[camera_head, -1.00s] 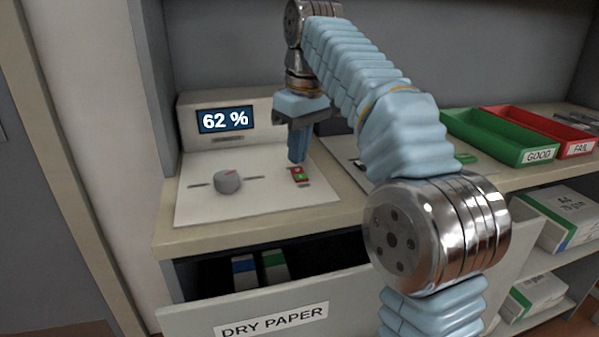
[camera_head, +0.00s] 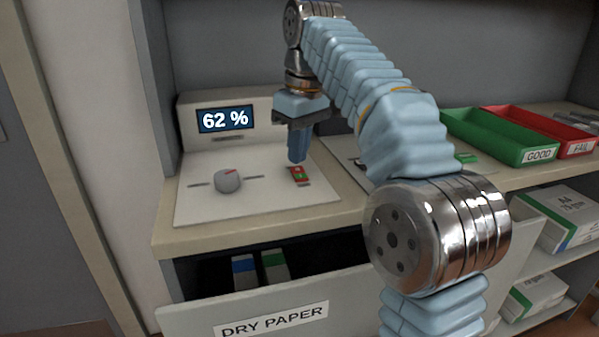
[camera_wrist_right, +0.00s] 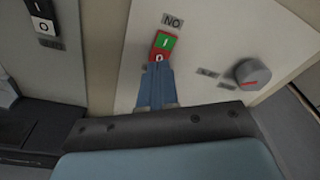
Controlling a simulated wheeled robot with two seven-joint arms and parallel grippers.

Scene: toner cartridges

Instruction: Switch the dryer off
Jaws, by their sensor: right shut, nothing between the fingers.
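The dryer (camera_head: 258,200) stands on the counter with a display (camera_head: 225,119) reading 62 %. Its rocker switch (camera_head: 300,174) has a green part marked I and a red part marked O. In the right wrist view the switch (camera_wrist_right: 163,44) shows green farther from my fingers and red nearer. My right gripper (camera_head: 297,160) is shut and empty, pointing down at the switch. In the wrist view its fingertips (camera_wrist_right: 157,66) overlap the lower edge of the red part; I cannot tell whether they touch it. My left gripper is not in view.
A knob (camera_head: 228,181) sits left of the switch on the dryer. Below, a drawer labelled DRY PAPER (camera_head: 270,319) is open with packs inside. Green (camera_head: 500,138) and red (camera_head: 560,135) trays stand to the right. Another switch (camera_wrist_right: 42,18) shows left in the wrist view.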

